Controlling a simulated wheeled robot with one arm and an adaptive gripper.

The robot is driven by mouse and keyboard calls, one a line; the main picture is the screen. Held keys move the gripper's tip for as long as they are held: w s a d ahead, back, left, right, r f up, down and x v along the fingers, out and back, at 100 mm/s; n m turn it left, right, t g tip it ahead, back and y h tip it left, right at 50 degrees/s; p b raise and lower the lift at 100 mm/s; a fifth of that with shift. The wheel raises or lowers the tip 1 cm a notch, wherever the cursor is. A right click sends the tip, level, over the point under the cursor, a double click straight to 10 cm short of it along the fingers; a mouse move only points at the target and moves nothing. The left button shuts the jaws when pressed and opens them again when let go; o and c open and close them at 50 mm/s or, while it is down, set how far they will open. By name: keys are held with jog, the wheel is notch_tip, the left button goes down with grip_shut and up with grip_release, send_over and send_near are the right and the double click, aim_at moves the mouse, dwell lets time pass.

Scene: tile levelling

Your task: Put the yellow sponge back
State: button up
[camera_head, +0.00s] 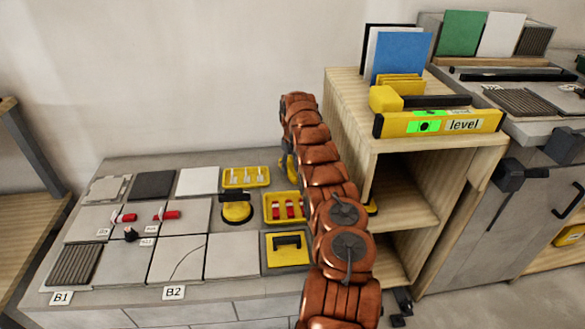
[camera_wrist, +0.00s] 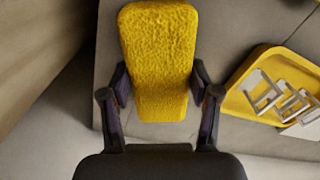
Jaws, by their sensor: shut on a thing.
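The yellow sponge (camera_wrist: 160,40) is a rough, rounded block in the wrist view. My gripper (camera_wrist: 160,88) is shut on it, with one dark finger against each side. The sponge is over the grey bench top, to the left of a yellow tray (camera_wrist: 240,98) of pale clips. In the head view my arm hides most of the gripper. A small yellow patch shows at the arm's left edge there, but I cannot tell whether it is the sponge.
In the head view, the bench has several tiles, a clip tray (camera_head: 231,184), a red-wedge tray (camera_head: 267,220) and a yellow suction cup (camera_head: 236,211). A wooden shelf unit (camera_head: 345,95) stands right of my arm, with a yellow level (camera_head: 465,124) and mallet (camera_head: 385,99) on top.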

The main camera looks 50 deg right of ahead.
aim_at(293, 165)
jog(key=o, duration=1)
jog(key=shift+f, duration=0.1)
notch_tip(293, 165, up, 10)
jog(key=shift+f+p, duration=0.1)
jog(key=shift+p, duration=1.05)
notch_tip(293, 165, up, 2)
jog(key=shift+r+p, duration=0.2)
jog(key=shift+p, duration=0.35)
